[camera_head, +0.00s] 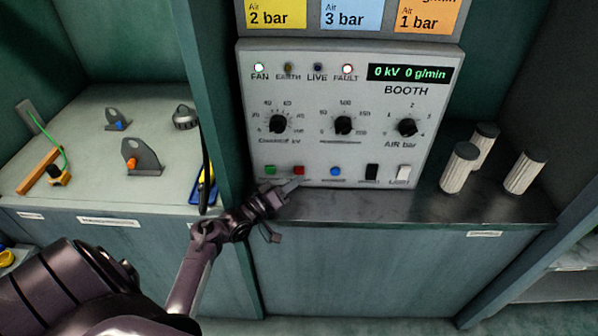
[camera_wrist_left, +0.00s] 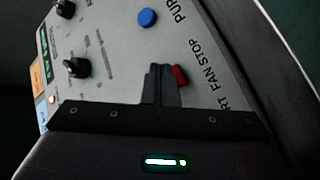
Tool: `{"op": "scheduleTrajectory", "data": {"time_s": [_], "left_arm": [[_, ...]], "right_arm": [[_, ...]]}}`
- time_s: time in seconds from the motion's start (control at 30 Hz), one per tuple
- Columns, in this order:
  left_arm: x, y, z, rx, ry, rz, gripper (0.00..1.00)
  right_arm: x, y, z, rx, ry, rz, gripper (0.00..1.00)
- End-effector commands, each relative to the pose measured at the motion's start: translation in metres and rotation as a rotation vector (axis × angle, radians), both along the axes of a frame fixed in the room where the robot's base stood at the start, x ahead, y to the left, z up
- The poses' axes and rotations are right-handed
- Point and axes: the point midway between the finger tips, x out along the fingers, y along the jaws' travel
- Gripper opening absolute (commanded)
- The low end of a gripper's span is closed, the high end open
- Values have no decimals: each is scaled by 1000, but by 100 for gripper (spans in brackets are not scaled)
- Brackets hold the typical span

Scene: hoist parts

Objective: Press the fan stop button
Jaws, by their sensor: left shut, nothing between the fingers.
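The red button (camera_head: 299,170) sits in the bottom row of the grey BOOTH control panel (camera_head: 310,150), between a green button (camera_head: 270,169) and a blue button (camera_head: 335,171). In the left wrist view the red button (camera_wrist_left: 180,75) is beside the label FAN STOP and is partly hidden by my fingers. My left gripper (camera_head: 297,183) is shut and empty, its fingertips just below the red button. In the left wrist view the left gripper's fingertips (camera_wrist_left: 160,68) overlap the button's edge; I cannot tell whether they touch it. My right gripper is not in view.
The FAN lamp (camera_head: 258,68) and FAULT lamp (camera_head: 347,69) are lit. Three pale cylinders (camera_head: 459,168) stand right of the panel. A green post (camera_head: 212,100) rises at left.

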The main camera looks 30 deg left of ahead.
Motion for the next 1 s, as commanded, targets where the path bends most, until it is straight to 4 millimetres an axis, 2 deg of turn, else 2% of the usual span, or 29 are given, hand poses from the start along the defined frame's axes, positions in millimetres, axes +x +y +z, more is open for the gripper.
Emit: {"op": "scheduleTrajectory", "data": {"time_s": [0.73, 1.0], "left_arm": [[0, 0, 0, 0, 0, 0, 0], [7, 5, 1, 1, -1, -1, 0]], "right_arm": [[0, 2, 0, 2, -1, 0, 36], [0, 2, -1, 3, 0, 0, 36]]}}
